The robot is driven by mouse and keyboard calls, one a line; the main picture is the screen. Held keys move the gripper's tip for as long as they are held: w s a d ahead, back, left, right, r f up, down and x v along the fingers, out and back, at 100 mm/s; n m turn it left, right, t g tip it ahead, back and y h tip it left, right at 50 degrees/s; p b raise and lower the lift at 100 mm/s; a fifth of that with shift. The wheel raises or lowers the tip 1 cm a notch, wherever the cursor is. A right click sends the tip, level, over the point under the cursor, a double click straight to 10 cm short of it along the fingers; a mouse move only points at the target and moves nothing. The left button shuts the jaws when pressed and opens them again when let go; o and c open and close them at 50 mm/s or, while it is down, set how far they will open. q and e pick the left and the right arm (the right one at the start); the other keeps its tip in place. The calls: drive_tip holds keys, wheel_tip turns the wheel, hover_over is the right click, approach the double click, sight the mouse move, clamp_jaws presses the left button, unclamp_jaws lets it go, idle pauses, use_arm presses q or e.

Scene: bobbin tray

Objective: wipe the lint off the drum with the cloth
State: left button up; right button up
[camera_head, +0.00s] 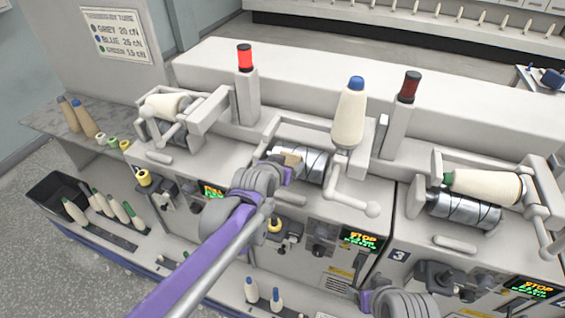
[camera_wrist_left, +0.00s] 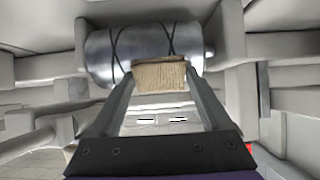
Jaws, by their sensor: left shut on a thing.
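The steel drum (camera_head: 313,166) with dark curved grooves is on the middle winding unit. It spans the top of the left wrist view (camera_wrist_left: 142,52). The tan folded cloth (camera_wrist_left: 160,76) is between the fingertips of my left gripper (camera_wrist_left: 160,82), which is shut on it. The cloth overlaps the drum's near lower edge in that view; whether it presses on it I cannot tell. In the head view the cloth (camera_head: 292,159) is at the drum's left part. I cannot make out any lint. My right gripper (camera_head: 366,299) shows only partly at the bottom edge, its fingers unclear.
A cream cone with a blue top (camera_head: 349,115) stands above the drum's right end. A grey crank arm (camera_head: 345,190) is to the drum's right. Signal lamps (camera_head: 245,58) rise behind. Another drum (camera_head: 463,209) with a cone is on the right unit.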

sight(309, 166)
use_arm(q)
drive_tip(key=shift+s+d, duration=0.3)
drive_tip(key=shift+d, duration=0.6)
drive_tip(key=shift+s+d, duration=0.25)
drive_tip(key=shift+d, duration=0.6)
drive_tip(key=shift+s+d, duration=0.3)
drive_tip(key=shift+d, duration=0.6)
drive_tip(key=shift+w+a, duration=0.3)
drive_tip(key=shift+a, duration=0.55)
drive_tip(key=shift+w+a, duration=0.25)
drive_tip(key=shift+a, duration=0.6)
drive_tip(key=shift+w+a, duration=0.3)
drive_tip(key=shift+a, duration=0.6)
drive_tip(key=shift+w+a, duration=0.25)
drive_tip(key=shift+a, duration=0.65)
use_arm(e)
drive_tip(key=shift+w, duration=0.1)
use_arm(q)
drive_tip(key=shift+s+r, duration=0.1)
drive_tip(key=shift+r, duration=0.05)
use_arm(e)
drive_tip(key=shift+r, duration=0.15)
